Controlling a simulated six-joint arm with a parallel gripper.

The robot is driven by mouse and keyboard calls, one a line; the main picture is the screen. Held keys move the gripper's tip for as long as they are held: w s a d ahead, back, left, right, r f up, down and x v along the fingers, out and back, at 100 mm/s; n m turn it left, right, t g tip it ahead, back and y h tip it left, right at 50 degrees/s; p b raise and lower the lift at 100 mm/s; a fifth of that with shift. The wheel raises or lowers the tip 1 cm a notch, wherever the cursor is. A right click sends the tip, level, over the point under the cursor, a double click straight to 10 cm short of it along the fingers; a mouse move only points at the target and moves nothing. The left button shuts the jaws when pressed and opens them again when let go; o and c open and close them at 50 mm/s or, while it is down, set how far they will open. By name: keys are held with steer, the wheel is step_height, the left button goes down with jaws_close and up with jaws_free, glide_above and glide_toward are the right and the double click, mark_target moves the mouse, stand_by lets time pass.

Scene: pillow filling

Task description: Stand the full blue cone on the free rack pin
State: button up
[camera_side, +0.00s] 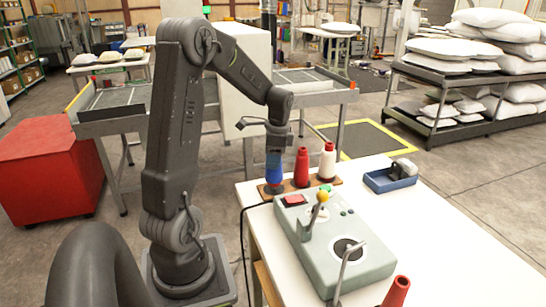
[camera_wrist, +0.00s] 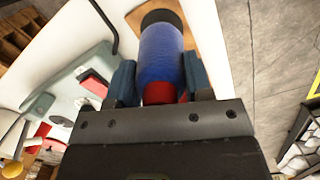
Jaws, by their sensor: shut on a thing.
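The blue cone (camera_side: 274,170) is upright at the left end of the wooden rack (camera_side: 314,186), with a dark lower end close to the board. I cannot tell whether it touches the board or has a pin inside it. My gripper (camera_side: 275,153) comes down from above and is shut around its upper part. In the wrist view the blue cone (camera_wrist: 162,52) lies between the two fingers of my gripper (camera_wrist: 160,80), its red top near the palm.
A grey-green machine (camera_side: 335,245) with a yellow-knobbed lever fills the table's middle, in front of the rack. A blue tray (camera_side: 389,180) lies right of the rack. Another red cone (camera_side: 396,292) is at the front. The white table (camera_side: 450,240) is clear on the right.

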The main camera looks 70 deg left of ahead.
steer(key=shift+f, duration=0.15)
steer(key=shift+f, duration=0.65)
steer(key=shift+f, duration=0.15)
stand_by(0.6)
steer(key=o, duration=1)
steer(key=shift+o, duration=0.2)
steer(key=shift+r, duration=5)
